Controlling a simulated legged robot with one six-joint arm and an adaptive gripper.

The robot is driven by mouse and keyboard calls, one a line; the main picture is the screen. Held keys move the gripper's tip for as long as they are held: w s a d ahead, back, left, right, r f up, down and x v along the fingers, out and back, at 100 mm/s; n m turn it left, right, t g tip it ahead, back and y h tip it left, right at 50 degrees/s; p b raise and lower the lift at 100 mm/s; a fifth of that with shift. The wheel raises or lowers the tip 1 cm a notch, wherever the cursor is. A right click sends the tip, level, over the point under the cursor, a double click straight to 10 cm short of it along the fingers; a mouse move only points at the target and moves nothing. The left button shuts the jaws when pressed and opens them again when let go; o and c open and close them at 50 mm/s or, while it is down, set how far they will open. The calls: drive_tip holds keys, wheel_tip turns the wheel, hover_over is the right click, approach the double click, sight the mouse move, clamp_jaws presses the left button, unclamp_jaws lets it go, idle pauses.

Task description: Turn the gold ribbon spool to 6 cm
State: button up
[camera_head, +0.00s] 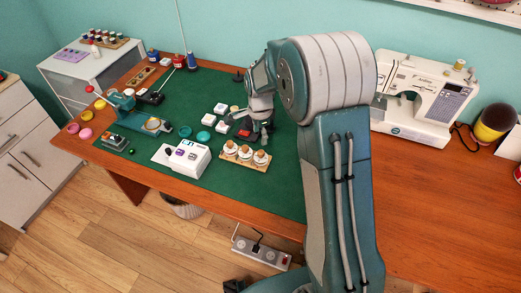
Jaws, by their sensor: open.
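I cannot tell for sure which of these is the gold ribbon spool, and no centimetre marks are readable. My gripper (258,138) is open and points down just behind the board, near its right end. It seems to hold nothing. My arm hides part of the mat to the right.
A white box with a small display (182,158) stands left of the board. White blocks (208,119), teal round dishes (185,131) and a dark piece with a red part (243,134) lie close behind. A sewing machine (425,95) stands at right. The right front tabletop is clear.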

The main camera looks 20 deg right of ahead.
sight(260, 152)
wheel_tip(260, 152, down, 9)
drive_tip(key=shift+d+r, duration=0.1)
drive_tip(key=shift+r, duration=0.1)
clamp_jaws()
